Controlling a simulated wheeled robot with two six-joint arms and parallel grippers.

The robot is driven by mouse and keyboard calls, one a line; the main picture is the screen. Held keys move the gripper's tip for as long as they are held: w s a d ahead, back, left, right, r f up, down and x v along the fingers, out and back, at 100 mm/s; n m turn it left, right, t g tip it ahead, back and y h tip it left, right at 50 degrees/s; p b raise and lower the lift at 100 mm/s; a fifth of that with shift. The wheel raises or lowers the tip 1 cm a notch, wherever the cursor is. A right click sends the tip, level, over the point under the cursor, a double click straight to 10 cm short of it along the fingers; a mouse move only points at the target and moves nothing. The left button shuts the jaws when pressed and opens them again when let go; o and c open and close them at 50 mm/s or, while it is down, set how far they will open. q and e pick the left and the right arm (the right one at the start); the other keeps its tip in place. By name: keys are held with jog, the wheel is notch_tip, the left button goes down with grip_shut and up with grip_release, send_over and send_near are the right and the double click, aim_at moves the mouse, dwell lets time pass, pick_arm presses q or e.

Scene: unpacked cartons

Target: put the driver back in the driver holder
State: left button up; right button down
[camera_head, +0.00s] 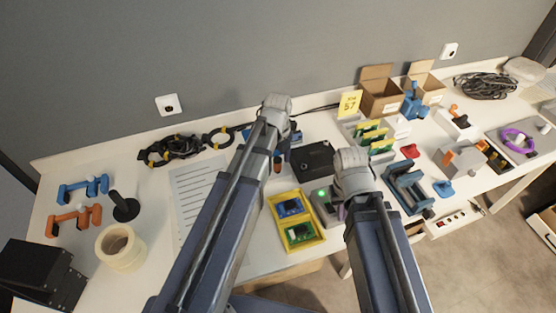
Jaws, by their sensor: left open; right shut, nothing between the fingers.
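My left arm reaches to the back middle of the table, and its gripper (279,140) is open there. Its fingers are mostly hidden behind the wrist and arm. A small dark item with an orange part (278,161) stands close by it, partly covered; I cannot tell if it is the driver. My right gripper (348,190) is shut and empty, over the grey device with a green light (322,196); its fingers are largely hidden. A black round base with an upright stem (124,207) stands at the left. I cannot clearly make out the driver or its holder.
A yellow tray with blue and green boards (277,240) lies between my arms. A black box (313,161) stands behind it. Card cartons (381,100), a rack and tools crowd the right.

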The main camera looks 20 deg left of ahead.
pick_arm(q)
notch_tip(320, 180, up, 8)
jog(key=p, duration=0.8)
jog(key=shift+f, duration=0.1)
pick_arm(e)
notch_tip(320, 180, up, 8)
jog(key=shift+f, duration=0.1)
pick_arm(q)
jog(key=shift+s+d, duration=0.2)
jog(key=s+d+n, duration=0.5)
jog(key=s+n, duration=0.2)
jog(key=n, duration=0.4)
jog(key=s+d+n+y, duration=0.1)
jog(key=s+d+n, duration=0.4)
jog(key=n, duration=0.6)
jog(key=shift+s, duration=0.9)
